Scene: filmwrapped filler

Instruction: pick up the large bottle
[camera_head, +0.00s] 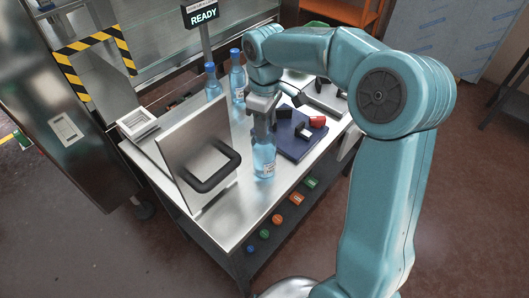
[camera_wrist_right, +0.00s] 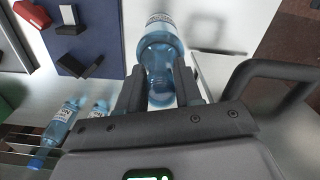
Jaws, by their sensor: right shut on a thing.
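A clear blue bottle with a pale label (camera_head: 264,160) is upright over the front part of the steel table. My right gripper (camera_head: 263,118) comes down on it from above and is shut on its upper part. The wrist view shows the same bottle (camera_wrist_right: 160,48) between the two dark fingers of my right gripper (camera_wrist_right: 158,88). I cannot tell whether its base touches the table. Two similar bottles with blue caps, one on the left (camera_head: 212,84) and one on the right (camera_head: 237,78), stand at the back of the table. My left gripper is not in view.
An upright steel panel with a black handle (camera_head: 205,145) stands close left of the held bottle. A dark blue board (camera_head: 290,146) with red and black pieces lies to its right. Coloured buttons (camera_head: 277,219) line the table's front. A READY sign (camera_head: 204,14) stands behind.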

